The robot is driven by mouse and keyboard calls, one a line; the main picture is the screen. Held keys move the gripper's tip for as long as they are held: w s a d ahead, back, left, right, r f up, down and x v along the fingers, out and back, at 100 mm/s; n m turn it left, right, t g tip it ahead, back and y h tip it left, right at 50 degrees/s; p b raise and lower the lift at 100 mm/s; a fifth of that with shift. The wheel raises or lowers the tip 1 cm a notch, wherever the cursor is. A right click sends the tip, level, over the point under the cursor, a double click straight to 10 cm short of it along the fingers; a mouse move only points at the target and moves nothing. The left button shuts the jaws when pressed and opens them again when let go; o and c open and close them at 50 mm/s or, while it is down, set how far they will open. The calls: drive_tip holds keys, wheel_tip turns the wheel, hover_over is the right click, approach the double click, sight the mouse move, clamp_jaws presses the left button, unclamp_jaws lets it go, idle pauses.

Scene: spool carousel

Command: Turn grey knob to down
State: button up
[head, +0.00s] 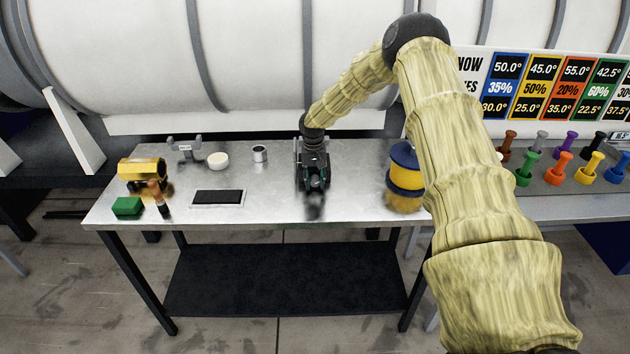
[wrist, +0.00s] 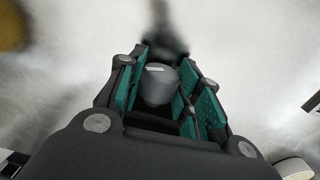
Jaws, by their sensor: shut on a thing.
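A grey knob (wrist: 159,92) with a pale mark on its top stands between the green-padded fingers in the wrist view. My gripper (wrist: 160,95) is shut on it from above, with pads on both sides. The pale mark is near the upper edge of the knob's top in the wrist view; which way the knob points is hard to tell. In the head view my gripper (head: 313,183) is low over the middle of the metal table and hides the knob.
Coloured pegs (head: 563,160) stand at right.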

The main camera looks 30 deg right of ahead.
drive_tip(key=shift+f+g+h+b, duration=0.15)
drive_tip(key=shift+g+h+b, duration=0.4)
drive_tip(key=shift+h, duration=0.25)
drive_tip(key=shift+a+h, duration=0.1)
drive_tip(key=shift+h, duration=0.3)
drive_tip(key=o, duration=1)
drive_tip(key=shift+r, duration=0.2)
drive_tip(key=shift+o, duration=0.2)
drive_tip(key=shift+w, duration=0.1)
drive_tip(key=v, duration=1.2)
drive_tip(key=shift+w, duration=0.2)
drive_tip(key=shift+f, duration=0.1)
